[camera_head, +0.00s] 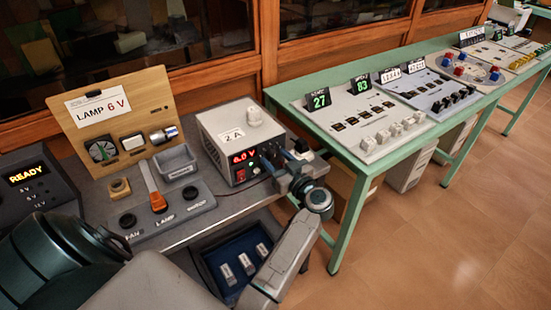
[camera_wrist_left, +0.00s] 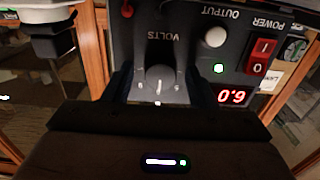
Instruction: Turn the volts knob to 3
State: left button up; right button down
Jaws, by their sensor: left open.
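The power supply (camera_head: 228,138) is a light grey box with a dark front panel; its red display (camera_head: 243,157) reads 6.0 V. In the left wrist view, the panel appears upside down, with the round dark volts knob (camera_wrist_left: 160,76) below its VOLTS label. A short white mark on the knob points toward the bottom of that picture; the scale figures are too small to read surely. My left gripper (camera_head: 280,162) is at the panel, its open fingers on either side of the knob in the wrist view (camera_wrist_left: 160,88); contact cannot be told. My right gripper is out of view.
Beside the supply stand a lamp board (camera_head: 112,118) marked 6 V, a switch panel (camera_head: 162,212) with an orange-tipped lever, and a READY display box (camera_head: 36,185). A blue bin (camera_head: 215,270) is below. A green table (camera_head: 345,160) with control panels stands right.

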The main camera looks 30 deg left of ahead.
pick_arm(q)
jog(key=c, duration=1)
